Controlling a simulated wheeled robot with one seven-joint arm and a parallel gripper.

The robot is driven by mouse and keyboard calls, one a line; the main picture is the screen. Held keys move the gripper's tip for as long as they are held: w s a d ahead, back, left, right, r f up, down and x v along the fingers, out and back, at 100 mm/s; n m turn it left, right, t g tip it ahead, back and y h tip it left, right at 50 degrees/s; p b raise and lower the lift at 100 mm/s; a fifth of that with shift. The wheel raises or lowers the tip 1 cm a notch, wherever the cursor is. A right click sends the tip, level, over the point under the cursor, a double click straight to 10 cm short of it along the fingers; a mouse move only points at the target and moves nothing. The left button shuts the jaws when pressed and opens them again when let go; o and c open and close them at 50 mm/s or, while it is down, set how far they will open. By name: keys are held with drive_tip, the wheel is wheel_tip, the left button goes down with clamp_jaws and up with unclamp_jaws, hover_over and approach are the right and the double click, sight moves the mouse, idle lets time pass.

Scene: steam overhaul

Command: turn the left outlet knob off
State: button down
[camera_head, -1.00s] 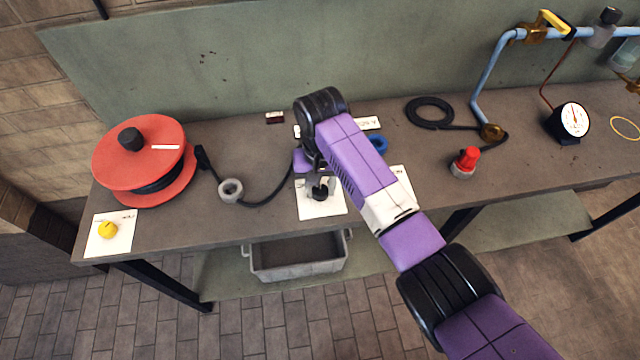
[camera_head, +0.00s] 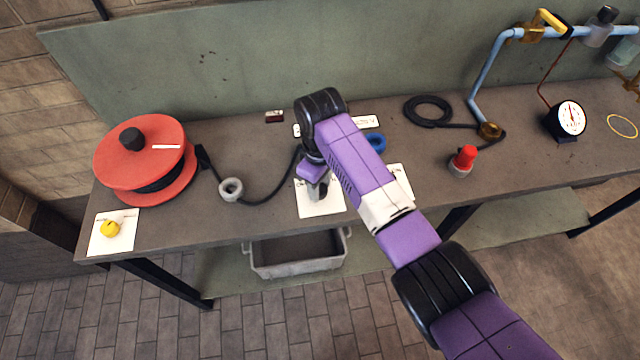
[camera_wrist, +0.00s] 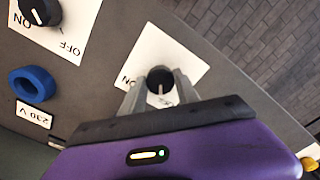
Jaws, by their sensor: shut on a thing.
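The left outlet knob (camera_wrist: 160,76) is black with a white pointer line and stands on a white card (camera_head: 318,208). My gripper (camera_wrist: 158,88) is shut on this knob, one finger on each side. In the wrist view the pointer aims down the picture, toward my gripper. ON shows at the card's left; the other lettering is partly hidden by my gripper. In the head view my gripper (camera_head: 318,190) hides most of the knob. Another black knob (camera_wrist: 40,10) sits on an ON/OFF card (camera_wrist: 72,28) at the wrist view's upper left.
A blue ring (camera_wrist: 34,86) and a 230 V label (camera_wrist: 34,114) lie near the other knob. On the bench are a red cable reel (camera_head: 140,150), a cable with a grey ring (camera_head: 231,189), a yellow knob (camera_head: 110,229), a red-topped part (camera_head: 464,158) and a gauge (camera_head: 571,118).

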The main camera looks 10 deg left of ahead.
drive_tip(key=shift+n, duration=0.8)
drive_tip(key=c, duration=0.9)
unclamp_jaws()
drive_tip(key=shift+r+b, duration=0.65)
drive_tip(key=shift+r, duration=3.3)
